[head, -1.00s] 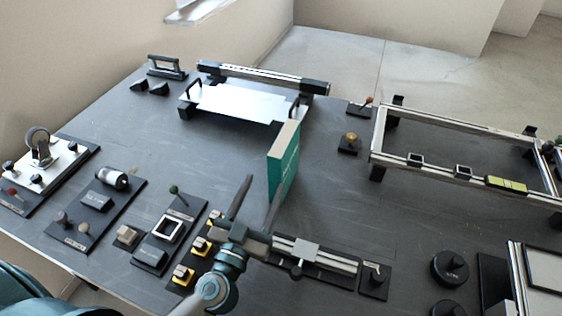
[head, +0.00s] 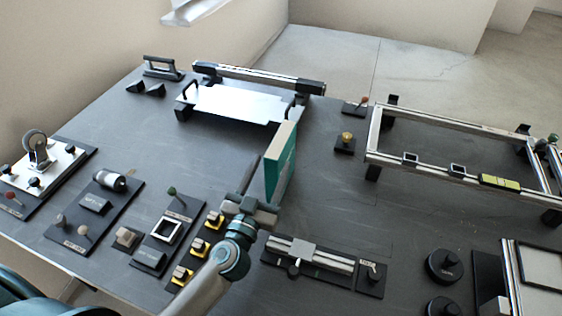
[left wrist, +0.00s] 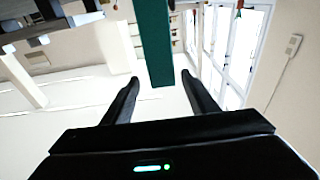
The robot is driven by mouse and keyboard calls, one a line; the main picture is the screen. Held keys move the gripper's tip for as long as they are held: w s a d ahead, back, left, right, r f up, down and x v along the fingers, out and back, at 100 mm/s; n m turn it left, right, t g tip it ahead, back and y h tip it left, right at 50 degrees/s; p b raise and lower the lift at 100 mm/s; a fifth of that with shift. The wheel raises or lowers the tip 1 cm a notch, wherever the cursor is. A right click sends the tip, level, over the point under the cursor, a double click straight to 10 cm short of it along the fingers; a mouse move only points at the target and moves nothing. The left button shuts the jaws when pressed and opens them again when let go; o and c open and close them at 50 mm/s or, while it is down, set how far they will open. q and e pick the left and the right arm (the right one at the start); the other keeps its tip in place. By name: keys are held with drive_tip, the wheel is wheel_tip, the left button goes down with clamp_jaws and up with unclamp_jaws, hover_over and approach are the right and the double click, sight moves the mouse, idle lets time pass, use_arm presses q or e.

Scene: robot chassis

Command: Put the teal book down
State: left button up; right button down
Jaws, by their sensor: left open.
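The teal book (head: 281,163) stands upright on the dark table in the head view, with its pale page edge toward the upper left. My left gripper (head: 270,168) is open, close to the book's near side. In the left wrist view, the book (left wrist: 154,40) shows as a teal slab. Its near end lies between the open fingertips of my left gripper (left wrist: 160,77), with a gap on both sides. The book partly overlaps the far finger in the head view, so contact there is hard to tell. My right gripper is out of view.
A silver tray (head: 232,104) with black handles lies behind the book. A slide rail (head: 310,255) and yellow-black switch blocks (head: 198,247) are near my left wrist. A raised metal frame (head: 455,178) stands at right. Bare table lies right of the book.

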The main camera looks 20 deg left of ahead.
sight(281, 138)
use_arm(q)
drive_tip(key=w, duration=0.5)
drive_tip(key=shift+r, duration=0.3)
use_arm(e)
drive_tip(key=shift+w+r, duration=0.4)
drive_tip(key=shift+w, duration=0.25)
use_arm(q)
drive_tip(key=shift+w+r+p, duration=0.15)
drive_tip(key=shift+w+p, duration=0.55)
drive_tip(key=shift+w, duration=1.9)
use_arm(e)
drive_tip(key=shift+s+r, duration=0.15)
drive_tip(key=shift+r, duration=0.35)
use_arm(q)
clamp_jaws()
